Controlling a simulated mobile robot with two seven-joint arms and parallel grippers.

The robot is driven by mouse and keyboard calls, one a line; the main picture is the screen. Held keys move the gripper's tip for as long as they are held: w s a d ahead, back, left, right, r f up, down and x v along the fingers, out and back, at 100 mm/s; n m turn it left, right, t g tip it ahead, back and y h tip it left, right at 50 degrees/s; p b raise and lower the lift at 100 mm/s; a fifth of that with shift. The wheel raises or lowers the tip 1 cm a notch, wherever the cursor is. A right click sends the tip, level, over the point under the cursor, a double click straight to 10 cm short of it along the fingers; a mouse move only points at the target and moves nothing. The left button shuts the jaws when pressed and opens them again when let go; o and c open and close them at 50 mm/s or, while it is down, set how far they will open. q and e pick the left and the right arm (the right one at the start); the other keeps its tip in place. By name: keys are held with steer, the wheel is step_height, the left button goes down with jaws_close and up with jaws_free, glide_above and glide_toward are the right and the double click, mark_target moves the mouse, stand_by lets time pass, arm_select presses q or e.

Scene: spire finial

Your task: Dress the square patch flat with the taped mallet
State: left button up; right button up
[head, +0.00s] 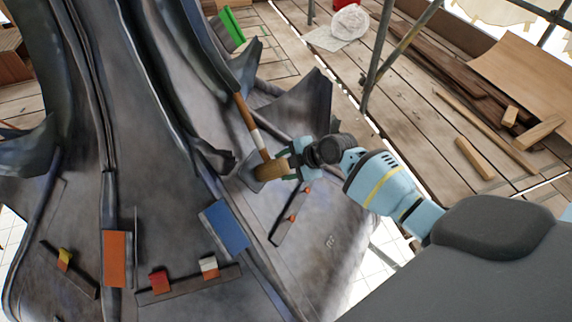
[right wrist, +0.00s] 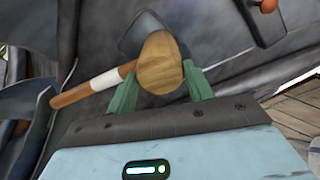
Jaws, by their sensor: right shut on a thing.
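The mallet has a wooden head (head: 271,170), a brown handle and a white tape band (head: 257,139). My right gripper (head: 294,160) is shut on it at the head, and the handle points away to the upper left. In the right wrist view the round wooden head (right wrist: 160,62) sits between the green fingers (right wrist: 160,90). A dark grey square patch (head: 247,170) lies on the lead sheet, just left of the mallet head and partly hidden by it. It also shows behind the head in the right wrist view (right wrist: 137,30). Whether mallet and patch touch is unclear. My left gripper is not in view.
Orange (head: 117,258) and blue (head: 225,227) blocks are on the lead sheet at lower left. Dark strips there bear small coloured tabs. Upright curled lead leaves (head: 300,105) stand behind the mallet. Scaffold poles (head: 380,45) and planks with loose timber (head: 475,158) are at right.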

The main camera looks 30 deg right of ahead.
steer(key=shift+p+v, duration=1.45)
steer(key=shift+v, duration=0.75)
steer(key=shift+w, duration=0.15)
steer(key=shift+f, duration=0.1)
steer(key=shift+w+a+f+b, duration=0.15)
steer(key=shift+w+f+b, duration=0.15)
steer(key=shift+b, duration=0.2)
steer(key=b+x, duration=0.3)
steer(key=shift+w+a+f, duration=0.1)
steer(key=shift+a+f, duration=0.05)
steer(key=shift+f, duration=0.2)
steer(key=shift+r, duration=0.3)
steer(key=shift+c, duration=0.6)
